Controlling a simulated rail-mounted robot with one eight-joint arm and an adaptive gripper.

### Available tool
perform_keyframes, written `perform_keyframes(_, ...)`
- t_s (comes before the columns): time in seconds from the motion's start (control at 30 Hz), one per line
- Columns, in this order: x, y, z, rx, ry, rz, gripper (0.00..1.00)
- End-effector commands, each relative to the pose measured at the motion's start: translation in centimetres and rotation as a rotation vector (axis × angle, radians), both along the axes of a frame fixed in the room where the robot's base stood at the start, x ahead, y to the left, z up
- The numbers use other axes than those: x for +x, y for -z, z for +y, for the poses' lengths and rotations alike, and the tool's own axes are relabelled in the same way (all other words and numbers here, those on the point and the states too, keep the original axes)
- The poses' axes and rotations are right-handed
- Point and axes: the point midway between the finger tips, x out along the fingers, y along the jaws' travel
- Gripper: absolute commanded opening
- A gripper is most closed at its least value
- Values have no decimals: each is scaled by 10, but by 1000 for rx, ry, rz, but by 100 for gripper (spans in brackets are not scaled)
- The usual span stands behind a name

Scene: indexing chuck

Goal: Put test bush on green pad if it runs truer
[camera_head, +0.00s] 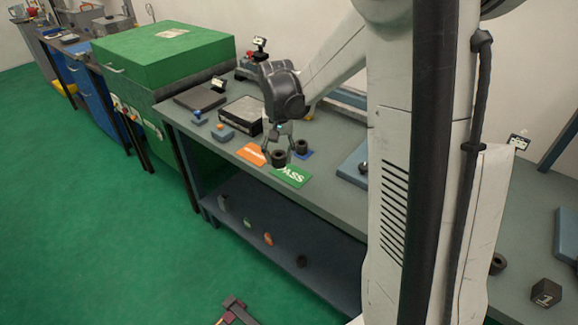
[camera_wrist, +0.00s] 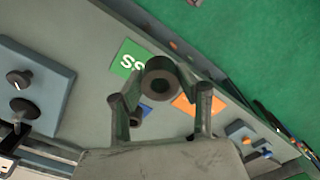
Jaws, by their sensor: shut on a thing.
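My gripper (camera_head: 278,146) is shut on a dark ring-shaped bush (camera_head: 278,159), held over the front of the bench near the pads. In the wrist view the held bush (camera_wrist: 161,75) shows its round bore between the fingers (camera_wrist: 160,93). The green pad (camera_head: 291,177), marked PASS, lies just in front of it and also shows in the wrist view (camera_wrist: 130,58). An orange pad (camera_head: 252,154) lies to its left. A second dark bush (camera_head: 302,147) stands at a small blue pad (camera_head: 307,154). I cannot tell which bush is the test one.
A dark block-shaped unit (camera_head: 242,114) and small blue blocks (camera_head: 222,132) stand to the left on the bench. A blue plate with a dark knob (camera_head: 355,166) lies to the right. Small parts lie on the lower shelf (camera_head: 285,250). The green pad looks clear.

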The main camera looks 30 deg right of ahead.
Motion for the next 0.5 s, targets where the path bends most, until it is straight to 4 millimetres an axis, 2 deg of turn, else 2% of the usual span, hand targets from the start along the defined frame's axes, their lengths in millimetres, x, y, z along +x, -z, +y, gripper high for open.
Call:
perform_keyframes(0.03,3,6,-11,0,5,0,0)
perform_keyframes(0.2,12,23,-38,0,3,0,0)
perform_keyframes(0.33,16,30,-49,0,2,0,0)
perform_keyframes(0.5,17,37,-51,0,1,0,0)
